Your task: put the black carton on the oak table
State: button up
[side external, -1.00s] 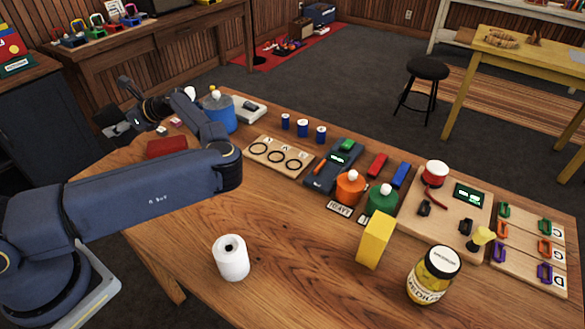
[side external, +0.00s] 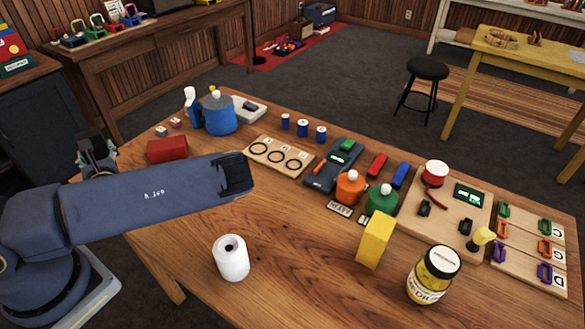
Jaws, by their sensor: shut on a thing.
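My gripper (side external: 97,152) is at the left, by the far-left edge of the brown wooden table, behind my forearm. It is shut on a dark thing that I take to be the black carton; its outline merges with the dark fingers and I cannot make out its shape. The brown wooden table (side external: 300,215), which looks like the oak table, fills the foreground. I cannot tell whether the held thing is over the tabletop or just beyond its edge.
A blue container (side external: 220,113) stands farther back. A white roll (side external: 231,258), a yellow box (side external: 375,240) and a jar (side external: 433,275) stand at the front. Clear wood lies between the roll and the ring board (side external: 280,156).

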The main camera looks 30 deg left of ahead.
jog(key=shift+f, duration=2.3)
jog(key=o, duration=1.2)
jog(key=v, duration=1.2)
jog(key=shift+s, duration=0.15)
